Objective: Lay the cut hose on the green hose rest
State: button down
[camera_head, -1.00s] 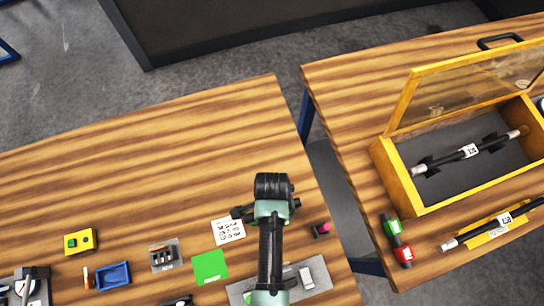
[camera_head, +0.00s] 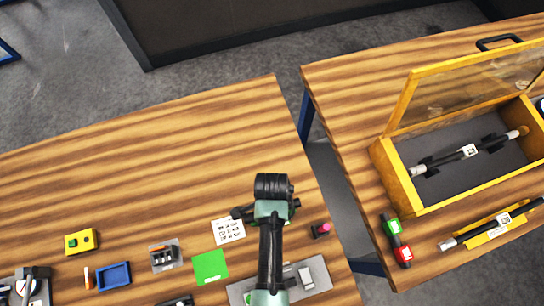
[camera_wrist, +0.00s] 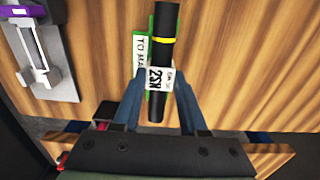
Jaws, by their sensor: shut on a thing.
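In the wrist view my gripper (camera_wrist: 160,74) is shut on the cut hose (camera_wrist: 162,45), a short black tube with a yellow band and a white label. The hose points up the picture, its lower end between my fingers. A narrow green piece with a white lettered label (camera_wrist: 140,50), which looks like the green hose rest, shows along its left side and partly behind it. I cannot tell whether the hose touches it.
A grey plate with a pale bar (camera_wrist: 42,50) is at upper left in the wrist view. A green square (camera_head: 210,266), a printed card (camera_head: 229,230) and a blue tray (camera_head: 114,276) lie left of my arm. A yellow case (camera_head: 400,190) stands on the right table, across a gap.

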jog(key=shift+f+b, duration=0.5)
jog(key=shift+f, duration=0.2)
jog(key=shift+c, duration=1.8)
grip_release()
jog(key=shift+r, duration=0.1)
notch_tip(320, 180, up, 5)
jog(key=p, duration=0.5)
jog(key=shift+r, duration=0.95)
